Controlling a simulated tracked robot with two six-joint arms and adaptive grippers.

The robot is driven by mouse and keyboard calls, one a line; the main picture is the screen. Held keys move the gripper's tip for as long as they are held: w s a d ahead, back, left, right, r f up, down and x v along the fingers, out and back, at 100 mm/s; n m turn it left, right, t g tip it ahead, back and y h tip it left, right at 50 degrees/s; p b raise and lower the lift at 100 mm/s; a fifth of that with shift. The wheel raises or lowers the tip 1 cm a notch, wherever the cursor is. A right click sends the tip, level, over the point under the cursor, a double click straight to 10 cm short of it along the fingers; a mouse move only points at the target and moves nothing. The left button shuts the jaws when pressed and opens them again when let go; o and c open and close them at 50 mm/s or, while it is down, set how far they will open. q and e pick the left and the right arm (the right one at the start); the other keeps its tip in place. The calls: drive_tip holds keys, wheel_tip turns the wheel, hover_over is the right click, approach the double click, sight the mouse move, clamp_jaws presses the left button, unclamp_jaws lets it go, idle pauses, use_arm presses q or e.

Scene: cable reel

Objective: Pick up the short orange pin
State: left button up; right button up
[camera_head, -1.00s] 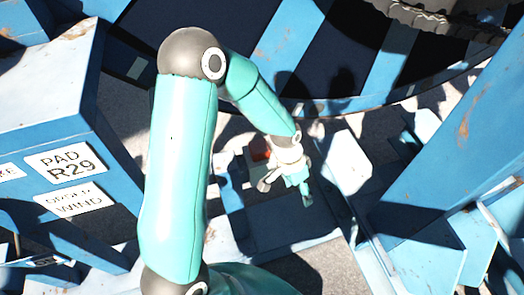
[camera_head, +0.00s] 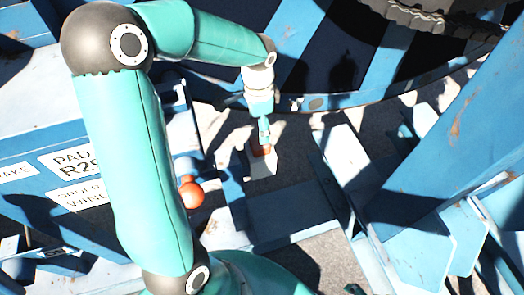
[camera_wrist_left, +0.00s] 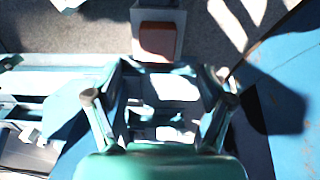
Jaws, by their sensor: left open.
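The short orange pin (camera_head: 262,151) shows as a small orange patch in a pale holder on the ground, just past my left gripper (camera_head: 264,135). In the left wrist view it is a blunt orange-brown block (camera_wrist_left: 158,40) at the top centre, inside a grey-white holder. My left gripper also shows in the left wrist view (camera_wrist_left: 160,78), with its fingers spread and nothing between them; the pin lies beyond the fingertips. Whether a finger touches the holder cannot be told. My right gripper is not in view.
A round orange-red knob (camera_head: 190,194) sits beside my left arm, near the blue labelled cabinet (camera_head: 40,180). The big blue reel (camera_head: 300,60) curves across the back. A blue slanted beam (camera_head: 440,150) stands at the right. Grey ground shows between them.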

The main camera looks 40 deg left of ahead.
sight(259, 144)
use_arm(q)
wheel_tip(259, 144, down, 3)
drive_tip(key=shift+r, duration=0.15)
drive_tip(key=shift+s+d+f+p, duration=0.1)
drive_tip(key=shift+f+p, duration=0.2)
drive_tip(key=shift+f, duration=1.05)
drive_tip(key=shift+s+d+f+p, duration=0.1)
drive_tip(key=shift+f+p, duration=0.15)
drive_tip(key=shift+f, duration=1.05)
clamp_jaws()
